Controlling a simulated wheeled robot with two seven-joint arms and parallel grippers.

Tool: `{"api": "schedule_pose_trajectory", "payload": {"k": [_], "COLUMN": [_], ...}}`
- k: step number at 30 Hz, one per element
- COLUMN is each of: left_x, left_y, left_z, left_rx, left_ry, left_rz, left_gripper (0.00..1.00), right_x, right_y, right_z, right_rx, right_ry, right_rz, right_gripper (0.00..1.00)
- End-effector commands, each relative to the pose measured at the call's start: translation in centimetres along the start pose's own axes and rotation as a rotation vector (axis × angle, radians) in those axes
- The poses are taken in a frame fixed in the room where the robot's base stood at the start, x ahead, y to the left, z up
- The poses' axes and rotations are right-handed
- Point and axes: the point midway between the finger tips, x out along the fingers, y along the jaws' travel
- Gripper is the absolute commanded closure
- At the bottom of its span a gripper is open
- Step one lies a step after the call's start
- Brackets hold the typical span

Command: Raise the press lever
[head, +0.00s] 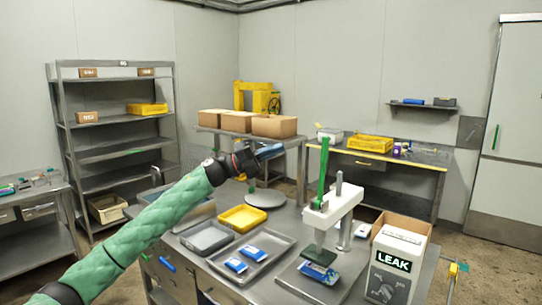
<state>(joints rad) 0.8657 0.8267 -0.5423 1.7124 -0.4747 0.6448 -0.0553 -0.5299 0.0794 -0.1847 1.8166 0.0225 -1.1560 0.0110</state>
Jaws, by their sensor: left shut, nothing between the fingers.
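The press (333,205) stands on the right part of the metal table, with a white head and a grey post. Its green lever (323,166) points nearly straight up from the left side of the head. A blue packet (319,272) lies on the base plate under the press. My left gripper (268,151) is at the end of the green-sleeved arm, to the left of the lever and apart from it. Its fingers are shut and look empty. My right gripper is not in view.
A metal tray (278,263) with blue packets, a yellow bin (243,217) and a grey bin (207,237) lie left of the press. A box marked LEAK (391,265) and a cardboard box (401,226) stand right. Open air separates the gripper and lever.

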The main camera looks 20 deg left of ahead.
Motion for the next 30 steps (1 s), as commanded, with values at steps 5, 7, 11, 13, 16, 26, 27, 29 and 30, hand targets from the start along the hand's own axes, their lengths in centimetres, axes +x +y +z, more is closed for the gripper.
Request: {"api": "schedule_pose_trajectory", "payload": {"k": [5,7,11,13,16,26,27,29,30], "left_x": [-0.7,-0.8,-0.8,-0.8,-0.8,-0.5,-0.3,-0.1,-0.1], "left_y": [-0.3,-0.4,-0.4,-0.4,-0.4,1.3,2.0,3.4,4.4], "left_z": [0.0,0.0,0.1,0.1,0.1,-0.8,-1.2,-2.0,-2.6], "left_rx": [0.001,0.001,0.000,0.000,0.000,-0.041,-0.062,-0.100,-0.129], "left_ry": [0.000,0.000,0.000,0.000,0.000,-0.040,-0.062,-0.104,-0.139], "left_rz": [0.000,0.000,0.000,0.000,0.000,-0.015,-0.023,-0.036,-0.044], "left_gripper": [1.00,1.00,1.00,1.00,1.00,1.00,1.00,1.00,1.00], "right_x": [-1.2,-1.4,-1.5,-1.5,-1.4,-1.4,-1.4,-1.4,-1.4], "right_y": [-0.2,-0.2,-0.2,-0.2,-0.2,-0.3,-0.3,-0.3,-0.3], "right_z": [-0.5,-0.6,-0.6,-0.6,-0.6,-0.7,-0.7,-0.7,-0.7], "right_rx": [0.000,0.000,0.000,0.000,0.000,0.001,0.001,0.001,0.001], "right_ry": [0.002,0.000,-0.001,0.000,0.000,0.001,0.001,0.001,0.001], "right_rz": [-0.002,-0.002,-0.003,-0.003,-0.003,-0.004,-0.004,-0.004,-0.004], "right_gripper": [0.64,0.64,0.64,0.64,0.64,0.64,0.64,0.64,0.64]}}
